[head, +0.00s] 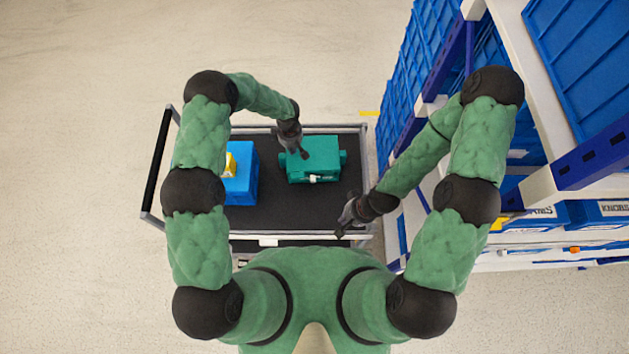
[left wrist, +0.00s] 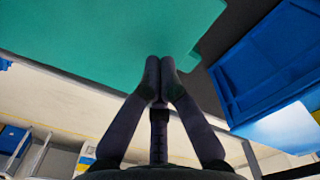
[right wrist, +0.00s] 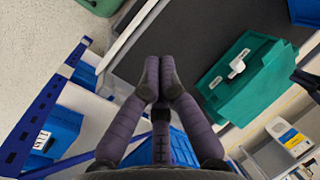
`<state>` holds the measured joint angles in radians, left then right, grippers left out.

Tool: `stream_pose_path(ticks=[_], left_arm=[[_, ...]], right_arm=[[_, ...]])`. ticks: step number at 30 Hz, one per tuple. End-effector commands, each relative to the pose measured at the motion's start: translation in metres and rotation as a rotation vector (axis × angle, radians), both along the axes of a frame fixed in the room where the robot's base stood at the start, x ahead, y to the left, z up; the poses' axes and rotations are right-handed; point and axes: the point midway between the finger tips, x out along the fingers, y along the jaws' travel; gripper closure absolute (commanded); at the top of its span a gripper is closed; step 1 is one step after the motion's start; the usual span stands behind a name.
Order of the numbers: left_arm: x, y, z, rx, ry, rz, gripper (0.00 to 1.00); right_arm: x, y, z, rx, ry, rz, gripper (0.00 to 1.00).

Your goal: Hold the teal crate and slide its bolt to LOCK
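The teal crate (head: 314,150) sits on the dark cart top, with its white bolt (head: 314,178) on the side nearest me. The right wrist view shows the crate (right wrist: 252,88) and the white bolt (right wrist: 237,66) clearly; any lock marking is too small to read. My left gripper (head: 304,154) is over the crate's left end, fingers together. In the left wrist view the teal surface (left wrist: 110,50) fills much of the picture behind the fingertips; I cannot tell if they touch it. My right gripper (head: 340,233) is shut and empty, at the cart's near right edge, apart from the crate.
A blue bin (head: 243,180) with a yellow item (head: 231,163) stands left of the crate on the cart (head: 275,218). A shelf rack with blue bins (head: 575,55) rises close on the right. The cart top between the crate and its near edge is clear.

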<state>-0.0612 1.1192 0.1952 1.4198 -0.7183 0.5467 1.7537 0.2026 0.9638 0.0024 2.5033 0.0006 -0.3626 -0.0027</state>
Motion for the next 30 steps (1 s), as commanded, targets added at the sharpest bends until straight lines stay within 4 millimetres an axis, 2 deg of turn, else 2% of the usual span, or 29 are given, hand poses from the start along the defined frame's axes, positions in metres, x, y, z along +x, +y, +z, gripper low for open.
stream_pose_path(ticks=[24, 30], left_arm=[[0.000, 0.000, -0.020, 0.000, 0.000, 0.000, 1.00], [0.000, 0.000, -0.021, 0.000, 0.000, 0.000, 1.00]], right_arm=[[0.004, -0.002, -0.024, -0.002, -0.009, -0.006, 1.00], [0.003, -0.002, -0.024, -0.002, -0.009, -0.005, 1.00]])
